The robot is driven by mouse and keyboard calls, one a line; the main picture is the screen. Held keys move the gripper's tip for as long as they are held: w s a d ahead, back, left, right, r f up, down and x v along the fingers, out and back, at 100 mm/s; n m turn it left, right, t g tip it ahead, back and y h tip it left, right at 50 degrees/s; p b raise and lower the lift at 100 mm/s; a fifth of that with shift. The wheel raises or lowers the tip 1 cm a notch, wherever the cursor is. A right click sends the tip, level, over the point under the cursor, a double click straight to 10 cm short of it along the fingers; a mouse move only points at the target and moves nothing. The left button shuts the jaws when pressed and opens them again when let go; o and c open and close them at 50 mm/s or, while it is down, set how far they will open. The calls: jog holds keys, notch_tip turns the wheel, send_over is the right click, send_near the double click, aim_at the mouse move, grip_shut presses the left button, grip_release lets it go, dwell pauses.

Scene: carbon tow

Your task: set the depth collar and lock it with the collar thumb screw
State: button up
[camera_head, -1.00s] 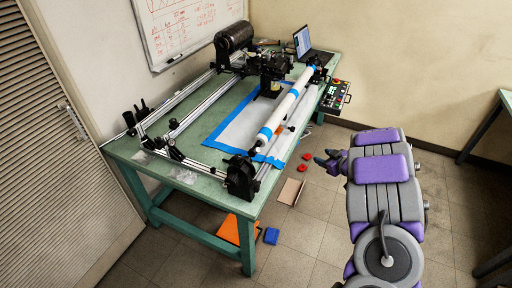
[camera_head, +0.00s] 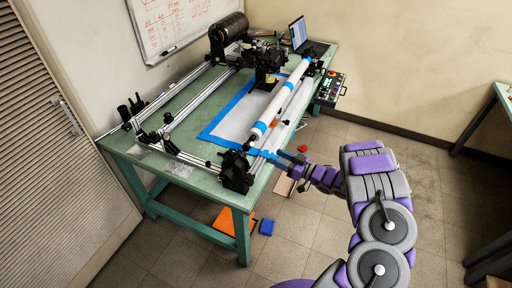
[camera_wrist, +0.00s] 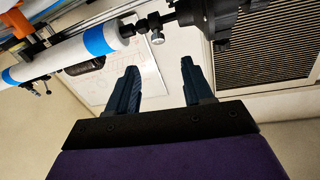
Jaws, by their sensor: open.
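A white tube with blue bands (camera_head: 287,98) lies along a machine on the green table. It also shows in the wrist view (camera_wrist: 65,57), with a black shaft running from its end to a black end block (camera_wrist: 238,18). A small dark ring on that shaft (camera_wrist: 153,20), with a little grey knob (camera_wrist: 157,38) hanging below it, looks like the depth collar and its thumb screw. My gripper (camera_wrist: 158,68) is open and empty, its dark fingers apart below the knob in the picture. In the head view my gripper (camera_head: 288,157) is by the table's near right edge.
The green table (camera_head: 188,186) carries long rails and a black spool (camera_head: 229,30). A laptop (camera_head: 301,35) and a button panel (camera_head: 330,88) are at the far right. An orange panel (camera_head: 227,221) and a blue block (camera_head: 267,228) lie on the floor. The floor to the right is open.

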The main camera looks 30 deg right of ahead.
aim_at(251, 145)
jog(key=x, duration=1)
jog(key=shift+w, duration=0.4)
jog(key=shift+c, duration=1.3)
grip_shut()
